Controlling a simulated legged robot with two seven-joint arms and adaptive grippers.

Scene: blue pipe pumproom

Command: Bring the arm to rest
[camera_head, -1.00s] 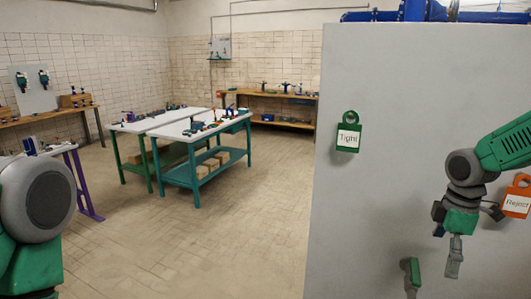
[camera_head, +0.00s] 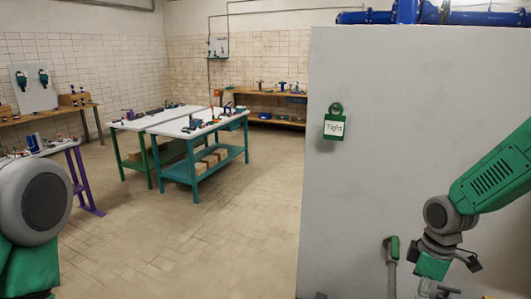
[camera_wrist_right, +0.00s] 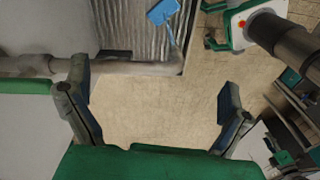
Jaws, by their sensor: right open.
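My right arm (camera_head: 490,180) comes in from the right in the head view, in front of the grey panel. My right gripper (camera_head: 432,288) hangs low at the bottom edge there, partly cut off. In the right wrist view the right gripper (camera_wrist_right: 157,108) has its two fingers wide apart, with only tiled floor showing between them. My left arm shows only as a grey and green joint (camera_head: 38,205) at the left edge; its gripper is out of view.
The grey panel (camera_head: 385,160) fills the right side, with a green "Tight" tag (camera_head: 334,124) on it. A green-topped grey pipe piece (camera_head: 392,250) stands near my right gripper. Worktables (camera_head: 205,135) stand back left. The floor (camera_head: 220,230) between is clear.

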